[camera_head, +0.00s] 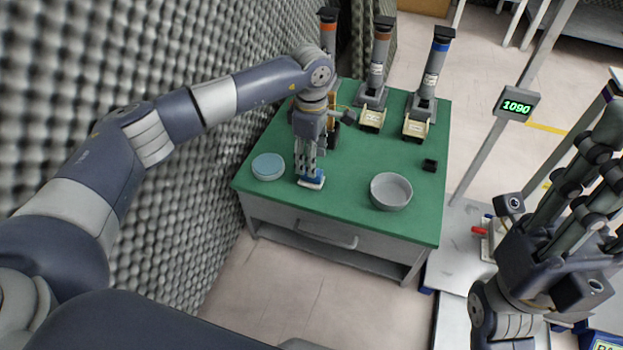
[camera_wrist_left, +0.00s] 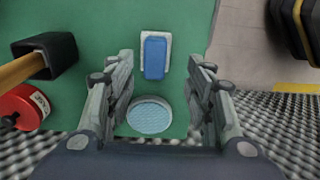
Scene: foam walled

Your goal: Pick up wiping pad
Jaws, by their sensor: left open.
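The wiping pad (camera_head: 314,181) has a blue top on a white base and lies on the green table, near its front left. It also shows in the left wrist view (camera_wrist_left: 155,57), at the upper middle between the two fingers. My left gripper (camera_head: 307,174) points down just above and beside the pad. In the left wrist view the left gripper (camera_wrist_left: 161,62) is open with nothing held between its fingers. Whether its fingertips touch the pad cannot be told. My right gripper (camera_head: 590,165) is off the table at the right; its finger opening is unclear.
A round dish with a light blue top (camera_head: 268,167) sits left of the pad. A grey bowl (camera_head: 391,191) and a small black block (camera_head: 430,165) stand to the right. Several upright dispensers (camera_head: 425,90) line the back. A foam wall (camera_head: 190,190) borders the left.

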